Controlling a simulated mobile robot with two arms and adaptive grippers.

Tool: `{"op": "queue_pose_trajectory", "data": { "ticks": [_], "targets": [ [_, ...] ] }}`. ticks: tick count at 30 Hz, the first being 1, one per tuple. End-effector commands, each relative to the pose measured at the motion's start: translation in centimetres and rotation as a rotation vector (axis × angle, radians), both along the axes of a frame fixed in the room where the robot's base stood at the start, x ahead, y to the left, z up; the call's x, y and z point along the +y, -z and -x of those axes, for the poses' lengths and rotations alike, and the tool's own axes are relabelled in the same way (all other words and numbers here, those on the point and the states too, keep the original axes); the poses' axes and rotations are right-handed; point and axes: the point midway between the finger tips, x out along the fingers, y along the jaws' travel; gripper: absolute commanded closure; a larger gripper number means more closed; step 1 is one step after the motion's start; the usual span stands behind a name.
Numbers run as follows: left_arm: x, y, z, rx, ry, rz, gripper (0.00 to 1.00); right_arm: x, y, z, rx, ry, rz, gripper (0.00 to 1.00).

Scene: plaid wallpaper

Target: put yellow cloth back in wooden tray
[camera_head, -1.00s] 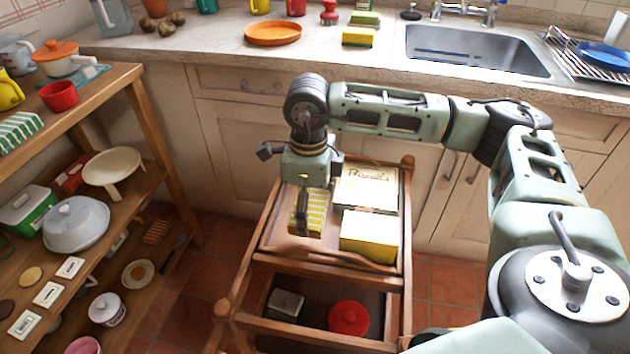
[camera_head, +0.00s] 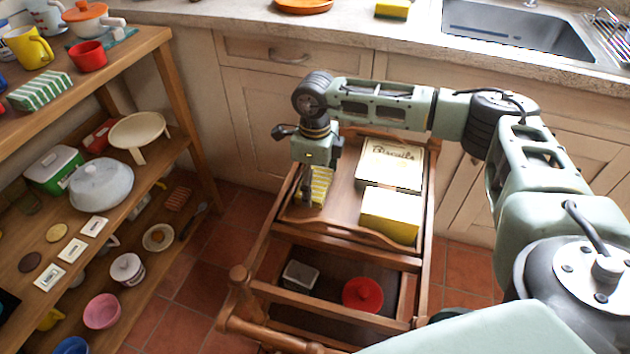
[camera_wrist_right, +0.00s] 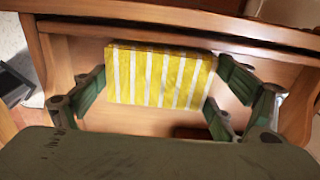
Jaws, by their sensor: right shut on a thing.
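The yellow cloth with white stripes (camera_head: 321,184) is folded flat and lies within the left part of the wooden tray (camera_head: 345,226) on top of the trolley, as seen in the head view. My right gripper (camera_head: 309,197) is shut on it. In the right wrist view the striped cloth (camera_wrist_right: 160,78) spans the space between the two green fingers (camera_wrist_right: 160,92), with bare wood behind it. I cannot tell whether the cloth touches the tray floor. The gripper hides part of it in the head view. My left gripper is not in view.
A biscuit tin (camera_head: 390,165) and a yellow box (camera_head: 391,215) fill the right side of the tray. The trolley's lower shelf holds a red-lidded pot (camera_head: 362,294) and a metal tin (camera_head: 300,275). A loaded shelf unit (camera_head: 190,120) stands left; the counter (camera_head: 400,35) runs behind.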

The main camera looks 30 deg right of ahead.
Motion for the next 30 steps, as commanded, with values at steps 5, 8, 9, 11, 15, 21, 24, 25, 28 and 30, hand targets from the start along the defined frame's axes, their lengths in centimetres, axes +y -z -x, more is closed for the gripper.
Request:
{"op": "queue_pose_trajectory", "data": {
  "ticks": [5,8,9,11,15,21,24,25,28,30],
  "targets": [
    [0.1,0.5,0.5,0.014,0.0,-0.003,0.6,0.0,0.1,0.0,0.0,0.0,0.0,0.35],
    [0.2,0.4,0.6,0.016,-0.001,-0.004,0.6,0.0,0.3,0.0,0.0,0.0,0.0,0.35],
    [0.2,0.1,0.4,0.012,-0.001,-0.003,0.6,0.0,0.2,0.0,0.0,0.0,0.0,0.07],
    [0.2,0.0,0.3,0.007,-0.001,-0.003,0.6,0.0,0.2,0.0,0.0,0.0,0.0,0.02],
    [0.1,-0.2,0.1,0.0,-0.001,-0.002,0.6,0.0,0.2,0.0,0.0,0.0,0.0,0.0],
    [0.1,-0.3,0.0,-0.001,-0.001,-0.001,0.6,0.0,0.2,0.0,0.0,0.0,0.0,0.0],
    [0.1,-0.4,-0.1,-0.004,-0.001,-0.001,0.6,0.0,0.0,0.0,0.0,0.0,0.0,0.0],
    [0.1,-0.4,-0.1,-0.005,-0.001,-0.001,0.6,0.0,-0.1,0.0,0.0,0.0,0.0,0.0],
    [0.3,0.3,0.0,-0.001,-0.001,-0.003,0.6,0.0,-1.3,-0.1,-0.003,0.0,0.0,0.0],
    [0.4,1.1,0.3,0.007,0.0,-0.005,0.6,0.0,-2.8,-0.1,-0.005,-0.001,0.0,0.0]
  ]
}}
